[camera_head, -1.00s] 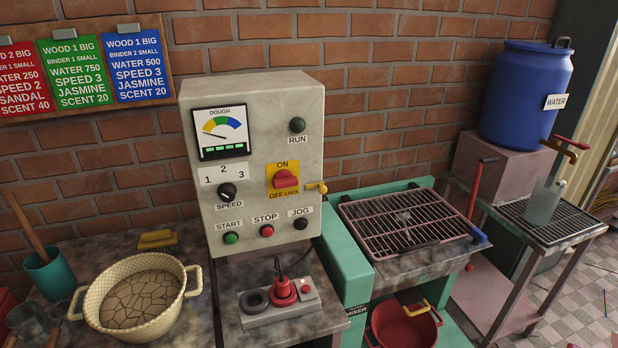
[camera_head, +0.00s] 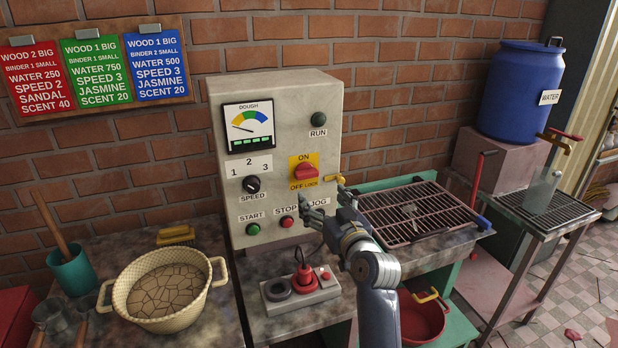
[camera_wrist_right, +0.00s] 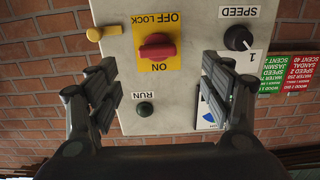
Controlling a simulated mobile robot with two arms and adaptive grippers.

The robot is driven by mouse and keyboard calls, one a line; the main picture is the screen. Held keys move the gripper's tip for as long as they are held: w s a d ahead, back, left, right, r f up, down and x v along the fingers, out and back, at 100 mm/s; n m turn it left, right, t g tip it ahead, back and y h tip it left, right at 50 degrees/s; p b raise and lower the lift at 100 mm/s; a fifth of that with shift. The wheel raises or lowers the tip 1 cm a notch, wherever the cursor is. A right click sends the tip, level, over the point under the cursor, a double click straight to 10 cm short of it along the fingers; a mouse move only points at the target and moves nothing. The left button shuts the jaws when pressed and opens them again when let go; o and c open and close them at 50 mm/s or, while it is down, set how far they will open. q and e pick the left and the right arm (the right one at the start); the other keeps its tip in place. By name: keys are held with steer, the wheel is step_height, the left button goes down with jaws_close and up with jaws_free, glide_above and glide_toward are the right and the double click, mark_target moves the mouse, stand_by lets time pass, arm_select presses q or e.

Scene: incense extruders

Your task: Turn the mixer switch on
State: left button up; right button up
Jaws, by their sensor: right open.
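The mixer switch is a red knob (camera_head: 305,171) on a yellow ON/OFF LOCK plate (camera_head: 296,182) on the front of the grey control box (camera_head: 236,190). In the right wrist view the red knob (camera_wrist_right: 157,47) appears upside down, between the fingers, with its handle lying across the plate. A yellow lock piece (camera_head: 333,180) sticks out at the plate's lower right. My right gripper (camera_head: 322,192) is open and empty in front of the box, just below and right of the knob. It also shows in the wrist view (camera_wrist_right: 160,85), fingers wide apart. My left gripper is not in view.
The box also carries a speed dial (camera_head: 251,184), a green start button (camera_head: 253,229), a red stop button (camera_head: 287,221) and a run lamp (camera_head: 319,119). A red-knobbed pedestal (camera_head: 303,280) stands below.

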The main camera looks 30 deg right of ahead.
mark_target(309, 176)
steer(key=x, duration=0.3)
steer(key=p+x, duration=0.1)
steer(key=x, duration=0.3)
steer(key=p+x, duration=0.1)
steer(key=x, duration=0.3)
steer(key=shift+s+d+r, duration=0.1)
steer(key=shift+d+r, duration=0.1)
steer(key=shift+r, duration=0.05)
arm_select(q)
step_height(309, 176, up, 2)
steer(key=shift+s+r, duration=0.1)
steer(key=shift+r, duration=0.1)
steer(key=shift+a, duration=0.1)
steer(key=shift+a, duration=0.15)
arm_select(e)
steer(key=c, duration=1.1)
